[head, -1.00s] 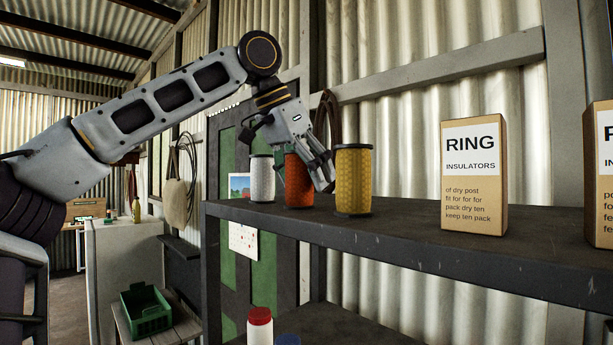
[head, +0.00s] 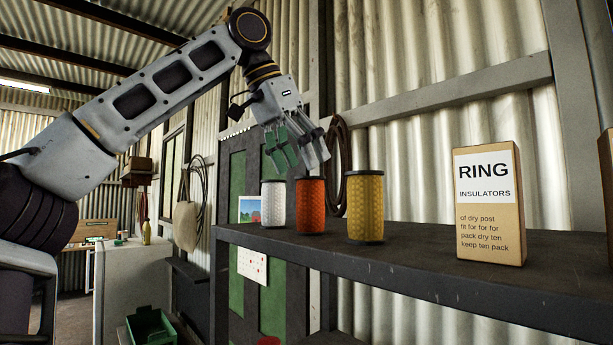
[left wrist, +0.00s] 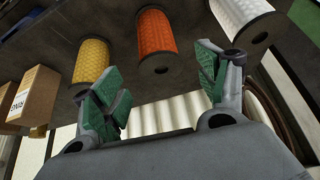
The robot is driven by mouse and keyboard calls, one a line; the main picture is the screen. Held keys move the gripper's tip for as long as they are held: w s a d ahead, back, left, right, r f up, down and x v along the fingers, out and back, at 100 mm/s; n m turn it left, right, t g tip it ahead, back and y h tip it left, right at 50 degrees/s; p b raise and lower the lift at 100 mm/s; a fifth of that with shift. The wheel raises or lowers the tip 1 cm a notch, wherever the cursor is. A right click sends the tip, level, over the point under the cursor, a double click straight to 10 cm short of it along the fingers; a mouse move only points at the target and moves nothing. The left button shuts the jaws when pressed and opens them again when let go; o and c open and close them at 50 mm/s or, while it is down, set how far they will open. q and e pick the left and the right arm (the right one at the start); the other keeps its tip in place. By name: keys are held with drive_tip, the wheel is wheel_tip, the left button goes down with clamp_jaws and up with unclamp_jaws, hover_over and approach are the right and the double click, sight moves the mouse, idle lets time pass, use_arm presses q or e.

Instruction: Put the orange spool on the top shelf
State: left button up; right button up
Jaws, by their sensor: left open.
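The orange spool (head: 310,206) stands upright on the top shelf (head: 420,264), between a white spool (head: 273,204) on its left and a yellow spool (head: 365,207) on its right. My left gripper (head: 297,160) is open and empty, just above the orange spool and apart from it. In the left wrist view the orange spool (left wrist: 156,36) shows beyond and between the open green-padded fingers (left wrist: 165,88), with the yellow spool (left wrist: 92,60) and white spool (left wrist: 240,12) to either side. My right gripper is not in view.
A box of ring insulators (head: 488,205) stands on the shelf to the right of the spools, with bare shelf between. A coiled rope (head: 340,165) hangs on the wall behind. A green crate (head: 150,328) sits low at left.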

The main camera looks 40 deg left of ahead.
use_arm(q)
drive_tip(key=shift+v, duration=1.5)
